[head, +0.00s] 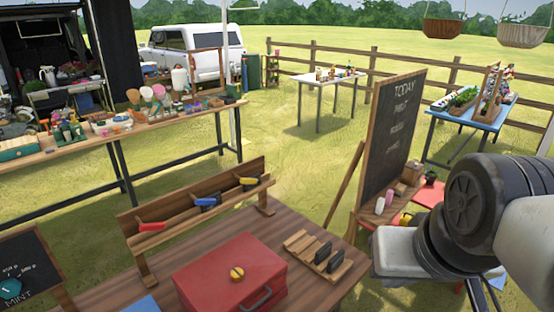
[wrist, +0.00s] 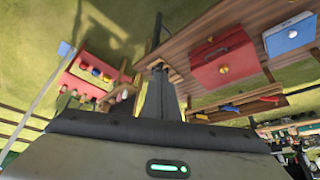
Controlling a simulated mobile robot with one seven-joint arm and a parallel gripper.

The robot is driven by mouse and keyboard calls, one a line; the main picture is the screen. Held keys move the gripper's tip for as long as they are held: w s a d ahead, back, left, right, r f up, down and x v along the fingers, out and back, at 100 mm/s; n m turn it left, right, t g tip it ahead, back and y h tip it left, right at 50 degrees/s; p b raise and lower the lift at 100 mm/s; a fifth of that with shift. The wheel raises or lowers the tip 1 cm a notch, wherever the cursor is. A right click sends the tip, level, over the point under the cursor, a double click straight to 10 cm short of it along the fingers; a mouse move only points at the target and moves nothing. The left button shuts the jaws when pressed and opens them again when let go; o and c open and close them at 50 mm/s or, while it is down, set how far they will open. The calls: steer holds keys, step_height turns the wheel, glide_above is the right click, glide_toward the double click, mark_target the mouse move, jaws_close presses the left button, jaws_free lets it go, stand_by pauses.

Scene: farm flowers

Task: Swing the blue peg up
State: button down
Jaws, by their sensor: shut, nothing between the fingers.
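The blue peg (head: 206,202) is the middle one of three coloured pegs on a wooden rack (head: 190,196) at the back of the brown table. It sits low against the rack's board, with a dark part beside it; its exact tilt is hard to tell. It also shows small in the wrist view (wrist: 229,108). My gripper (wrist: 158,68) is shut and empty in the wrist view, well away from the rack. In the head view my arm is at the right, by the chalkboard, and the fingertips cannot be made out.
A red peg (head: 152,227) and a yellow peg (head: 248,182) flank the blue one. A red box (head: 232,272) and a wooden holder with dark pieces (head: 326,256) stand in front of the rack. A tall chalkboard (head: 388,135) stands between the rack and my arm.

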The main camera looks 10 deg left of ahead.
steer(key=w+a+f+m+y+b, duration=0.2)
steer(key=w+a+f+m+b, duration=0.1)
steer(key=w+a, duration=0.35)
steer(key=w+a+f+m+y+b, duration=0.3)
steer(key=w+a+b, duration=0.15)
steer(key=a, duration=0.25)
steer(key=m+t+y+b, duration=0.2)
steer(key=m+y+b, duration=0.7)
steer(key=m, duration=1.5)
glide_toward(205, 201)
steer(key=d+f+b, duration=0.1)
steer(key=d+f+h+b, duration=0.1)
steer(key=shift+s+d+f+h, duration=0.1)
steer(key=shift+s+d+h, duration=0.2)
steer(key=shift+d, duration=0.1)
steer(key=shift+n, duration=0.3)
steer(key=x, duration=1)
